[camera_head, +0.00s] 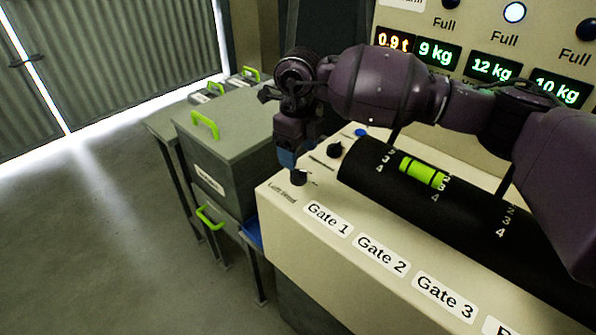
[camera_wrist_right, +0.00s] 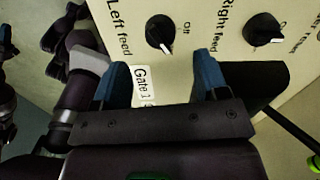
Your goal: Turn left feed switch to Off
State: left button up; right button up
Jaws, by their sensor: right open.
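The left feed switch (camera_head: 299,177) is a black rotary knob at the near left corner of the cream control panel. In the right wrist view the left feed switch (camera_wrist_right: 159,34) lies just beyond the fingertips, roughly midway between them. Its white pointer mark is at the lower right, and the word "Off" is printed to its right, so the pointer does not line up with it. My right gripper (camera_head: 287,158) has blue fingertips and hangs just above and beside the switch. In its wrist view the right gripper (camera_wrist_right: 161,65) is open and empty. My left gripper does not show.
The right feed switch (camera_head: 335,149) is a similar knob close by; it also shows in the wrist view (camera_wrist_right: 264,29). A black roller (camera_head: 375,178) with a green level window runs along the panel. A grey lidded box (camera_head: 235,125) stands left of the panel. Open floor lies at left.

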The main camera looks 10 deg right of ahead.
aim_at(298, 170)
notch_tip(298, 170, down, 6)
jog(key=shift+f+b, duration=0.1)
jog(key=shift+b, duration=0.25)
jog(key=shift+c, duration=0.4)
jog(key=c, duration=0.8)
jog(key=shift+c, duration=0.2)
jog(key=n, duration=0.6)
jog(key=n+b, duration=0.1)
jog(key=n, duration=0.4)
jog(key=shift+n, duration=0.4)
